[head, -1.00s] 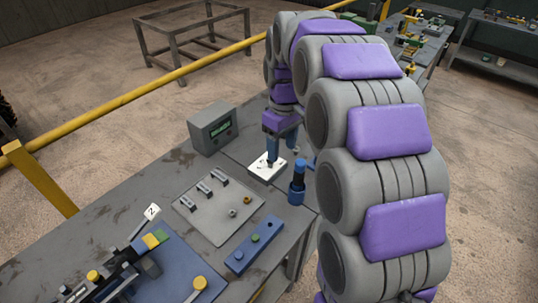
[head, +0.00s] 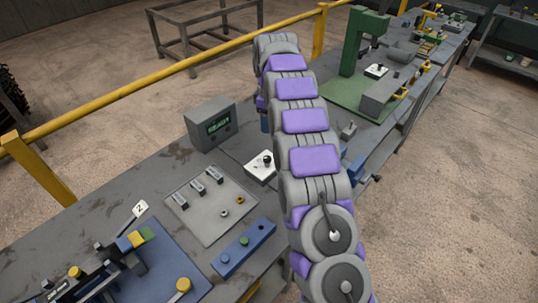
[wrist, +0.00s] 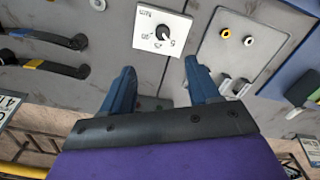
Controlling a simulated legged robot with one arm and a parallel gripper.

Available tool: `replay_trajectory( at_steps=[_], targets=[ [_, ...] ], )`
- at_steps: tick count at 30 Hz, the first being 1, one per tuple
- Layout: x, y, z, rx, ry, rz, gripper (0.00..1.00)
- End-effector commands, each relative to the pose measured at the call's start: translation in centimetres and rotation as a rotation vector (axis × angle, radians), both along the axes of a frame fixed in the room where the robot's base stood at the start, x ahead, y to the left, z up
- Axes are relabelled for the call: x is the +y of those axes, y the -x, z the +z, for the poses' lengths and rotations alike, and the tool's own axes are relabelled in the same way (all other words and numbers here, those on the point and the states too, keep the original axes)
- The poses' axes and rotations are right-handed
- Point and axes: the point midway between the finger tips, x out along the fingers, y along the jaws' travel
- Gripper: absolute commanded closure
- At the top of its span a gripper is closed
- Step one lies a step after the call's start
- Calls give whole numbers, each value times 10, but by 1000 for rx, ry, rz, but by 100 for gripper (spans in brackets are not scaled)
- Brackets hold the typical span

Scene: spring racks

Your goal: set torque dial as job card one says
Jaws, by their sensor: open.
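The torque dial is a black knob (wrist: 162,33) on a white plate (wrist: 143,23) with printed numbers, upside down in the wrist view. The numeral 5 is beside the knob; the exact pointer setting is too small to tell. The head view shows the knob (head: 267,160) on its plate (head: 256,170), uncovered. My gripper (wrist: 158,82) is open and empty, its blue fingers apart from the dial, which appears beyond and between them. The arm largely hides the gripper in the head view. Cards (wrist: 9,110) show at the wrist view's edges; I cannot identify job card one.
A grey panel (head: 207,222) with clips and two rings, a blue button bar (head: 244,249) and a blue fixture plate (head: 185,265) lie nearby. A green press (head: 362,45) stands farther back.

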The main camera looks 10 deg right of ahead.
Motion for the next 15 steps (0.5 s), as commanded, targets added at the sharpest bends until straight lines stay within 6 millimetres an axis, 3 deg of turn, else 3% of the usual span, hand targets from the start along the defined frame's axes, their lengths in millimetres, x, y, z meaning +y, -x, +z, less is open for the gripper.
replay_trajectory(
  at_steps=[5,15],
  targets=[
    [3,1,-25,6,1,1,39],
    [-1,1,-92,6,-2,-1,39]
  ],
)
